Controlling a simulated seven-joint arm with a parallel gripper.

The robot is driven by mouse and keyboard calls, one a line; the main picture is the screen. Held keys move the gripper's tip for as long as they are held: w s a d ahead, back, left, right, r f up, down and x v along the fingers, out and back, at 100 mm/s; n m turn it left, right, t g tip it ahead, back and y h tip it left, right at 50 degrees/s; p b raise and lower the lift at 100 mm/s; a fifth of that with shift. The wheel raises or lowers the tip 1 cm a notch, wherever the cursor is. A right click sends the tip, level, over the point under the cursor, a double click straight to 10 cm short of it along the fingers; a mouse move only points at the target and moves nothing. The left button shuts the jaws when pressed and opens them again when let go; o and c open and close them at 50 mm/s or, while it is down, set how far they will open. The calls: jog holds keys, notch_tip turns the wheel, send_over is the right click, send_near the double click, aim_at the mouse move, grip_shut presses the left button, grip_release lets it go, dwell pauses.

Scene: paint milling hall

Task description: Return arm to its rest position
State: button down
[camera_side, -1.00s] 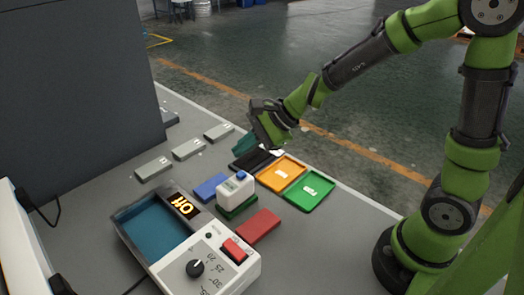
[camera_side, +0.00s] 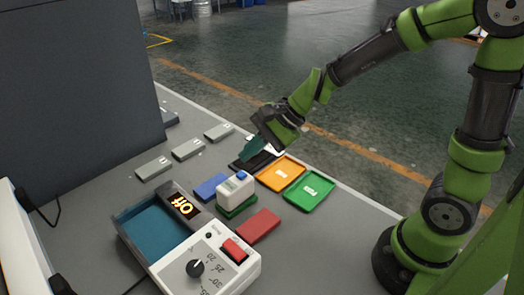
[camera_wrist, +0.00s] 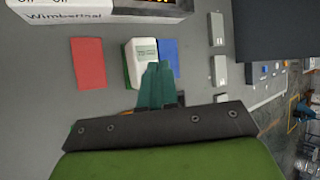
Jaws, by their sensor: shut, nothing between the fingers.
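My gripper (camera_side: 249,150) is shut and empty, with teal fingers pointing down and to the left above a black tray (camera_side: 241,166) in the side view. Its fingers (camera_wrist: 157,84) also show in the wrist view. I cannot tell the exact height of the fingertips over the tray. My arm reaches in from the right, elbow raised.
Orange (camera_side: 281,174) and green (camera_side: 308,190) trays lie right. A machine (camera_side: 205,262) reading "Off" stands in front. Grey blocks (camera_side: 188,149) lie left.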

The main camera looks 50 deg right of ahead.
jog(key=s+d+r+n+h, duration=0.2)
jog(key=s+d+r+n, duration=0.1)
jog(key=s+n, duration=0.3)
jog(key=s+d+r+n+t+h, duration=0.1)
jog(key=s+d+r+n+h, duration=0.1)
jog(key=s+d+r+n, duration=0.2)
jog(key=s+r+n, duration=0.2)
jog(key=s, duration=0.2)
jog(key=shift+s, duration=0.3)
